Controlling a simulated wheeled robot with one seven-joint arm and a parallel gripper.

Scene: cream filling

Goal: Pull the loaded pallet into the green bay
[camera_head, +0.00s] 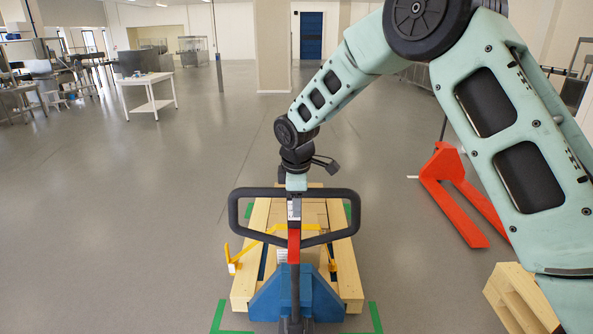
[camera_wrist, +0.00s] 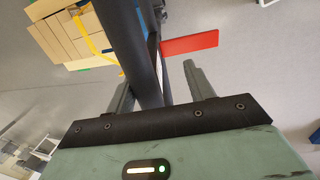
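The wooden pallet (camera_head: 347,275) lies on the floor with pale boards on top and yellow pieces along its sides. Green corner marks (camera_head: 375,318) of the bay show around it, and the pallet appears to lie between them. A pallet jack with a blue body (camera_head: 270,298) and dark loop handle (camera_head: 240,222) stands at the near end of the pallet. My gripper (camera_head: 296,184) is at the top of the handle. In the wrist view my gripper (camera_wrist: 160,85) has its fingers apart, with the dark handle bar (camera_wrist: 135,45) passing between them and a gap towards the right finger.
A red-orange forked frame (camera_head: 462,200) stands on the right. Another wooden pallet (camera_head: 520,300) is at the lower right, partly behind my arm. A white table (camera_head: 148,90) and benches are at the back left. A column (camera_head: 273,50) stands behind. The floor on the left is clear.

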